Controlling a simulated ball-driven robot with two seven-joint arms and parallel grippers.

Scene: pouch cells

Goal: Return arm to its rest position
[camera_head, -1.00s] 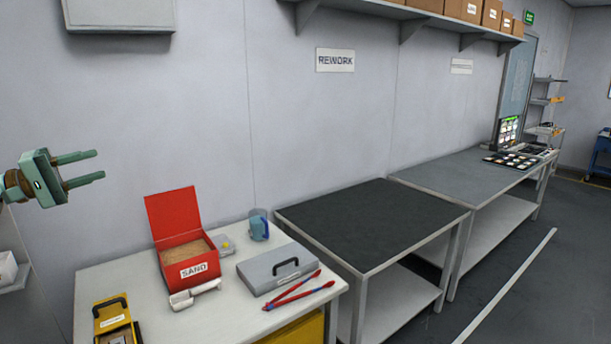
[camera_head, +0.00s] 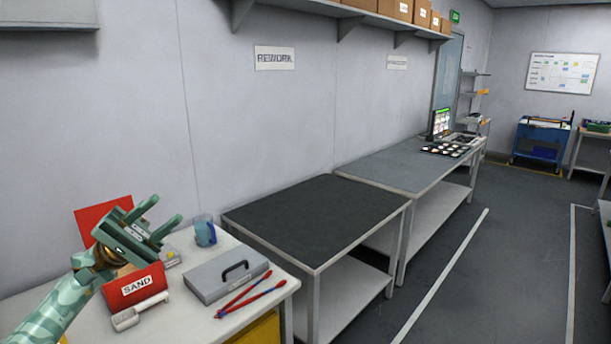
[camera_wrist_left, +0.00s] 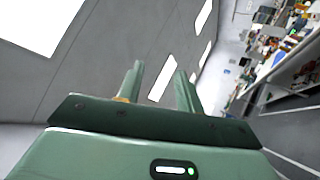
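My left gripper (camera_head: 157,219) is open and empty in the head view, with its arm coming in from the lower left. It is in front of the red sand box in the picture and hides part of it. In the left wrist view my left gripper (camera_wrist_left: 160,80) shows two fingers spread apart with nothing between them, the ceiling and its lights behind. My right gripper is not in view.
A white table holds the red sand box (camera_head: 137,288), a grey case (camera_head: 227,274), red tongs (camera_head: 250,298), a white scoop (camera_head: 139,311) and a blue mug (camera_head: 204,230). A dark-topped bench (camera_head: 318,217) stands to the right. Open floor (camera_head: 500,250) lies further right.

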